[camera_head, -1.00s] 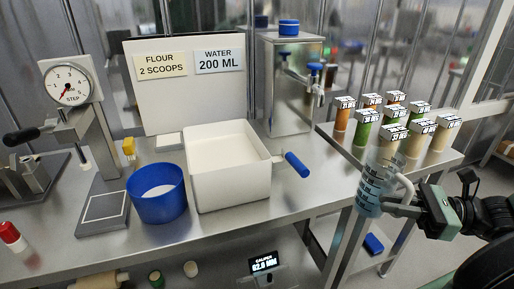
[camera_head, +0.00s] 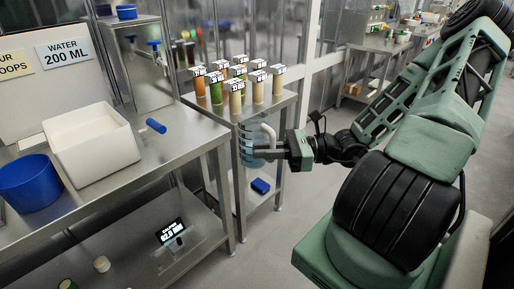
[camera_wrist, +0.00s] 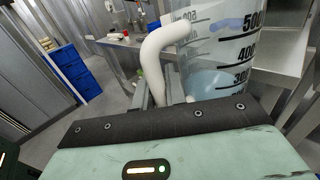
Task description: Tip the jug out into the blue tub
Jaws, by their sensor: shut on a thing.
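The clear measuring jug (camera_head: 246,150) has dark graduation marks and a pale handle. It hangs roughly upright in front of the small shelf at the right end of the bench. My gripper (camera_head: 272,146) is shut on its handle. In the wrist view the jug (camera_wrist: 225,45) is close up with its white handle (camera_wrist: 152,62), and pale blue liquid shows low behind the marks. The blue tub (camera_head: 30,184) stands on the bench at far left, well apart from the jug; its inside is barely visible.
A white rectangular bin (camera_head: 95,150) stands between the blue tub and the jug. A steel dispenser (camera_head: 135,65) with a blue-handled tap is behind it. Several labelled tubes (camera_head: 235,98) stand on the side shelf beyond the jug.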

